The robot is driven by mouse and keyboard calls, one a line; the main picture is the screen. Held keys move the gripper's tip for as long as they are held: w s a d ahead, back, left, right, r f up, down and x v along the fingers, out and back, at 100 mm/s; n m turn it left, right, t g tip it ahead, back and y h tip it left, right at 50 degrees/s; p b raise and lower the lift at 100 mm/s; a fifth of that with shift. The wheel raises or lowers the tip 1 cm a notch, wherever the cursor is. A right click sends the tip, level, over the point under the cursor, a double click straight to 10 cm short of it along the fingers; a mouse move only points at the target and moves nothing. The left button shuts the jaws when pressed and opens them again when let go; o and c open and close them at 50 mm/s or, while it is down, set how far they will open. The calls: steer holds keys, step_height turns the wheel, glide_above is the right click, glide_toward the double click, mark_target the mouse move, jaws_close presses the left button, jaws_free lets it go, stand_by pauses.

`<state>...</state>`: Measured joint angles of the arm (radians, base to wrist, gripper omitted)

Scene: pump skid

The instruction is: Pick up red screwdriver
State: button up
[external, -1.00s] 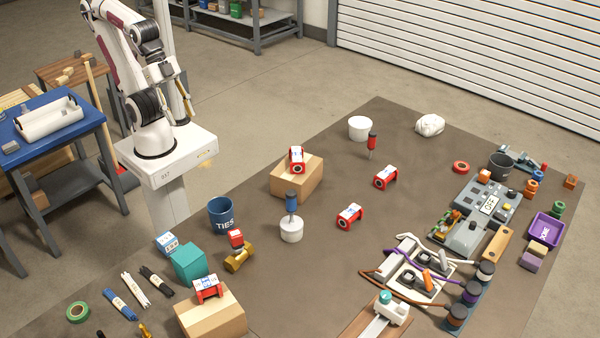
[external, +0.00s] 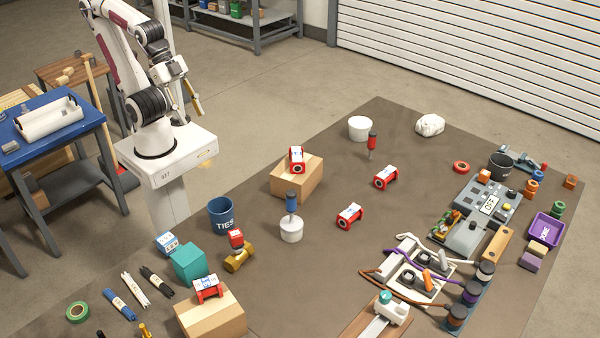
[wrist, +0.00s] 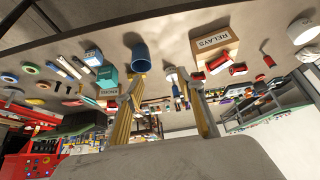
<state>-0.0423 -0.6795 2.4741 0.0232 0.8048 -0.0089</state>
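The red screwdriver (external: 372,141) stands upright, handle up, on the brown mat near its back, just right of a white cylinder. It also shows small at the upper right of the wrist view (wrist: 267,58).
The white cylinder (external: 360,128) stands beside the screwdriver. A cardboard box (external: 297,180) with a red-and-white part on top lies between my arm and it. A blue-handled screwdriver (external: 291,203) stands in a white holder.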

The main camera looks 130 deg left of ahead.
steer(key=w+a+n+t+y, duration=0.3)
steer(key=w+a+t+y, duration=0.2)
steer(key=w+a, duration=2)
steer(key=a+f+t+y, duration=0.1)
steer(key=a+f, duration=0.3)
steer(key=a, duration=0.4)
steer(key=w+a+f+n+t+y, duration=0.1)
steer(key=a+f, duration=0.3)
steer(key=a, duration=0.4)
steer(key=a+f+n+t, duration=0.1)
steer(key=a+f, duration=0.3)
steer(key=a, duration=0.4)
steer(key=shift+w+a+t+y, duration=0.2)
steer(key=shift+t+y, duration=0.2)
steer(key=shift+t, duration=0.5)
steer(key=shift+f, duration=0.2)
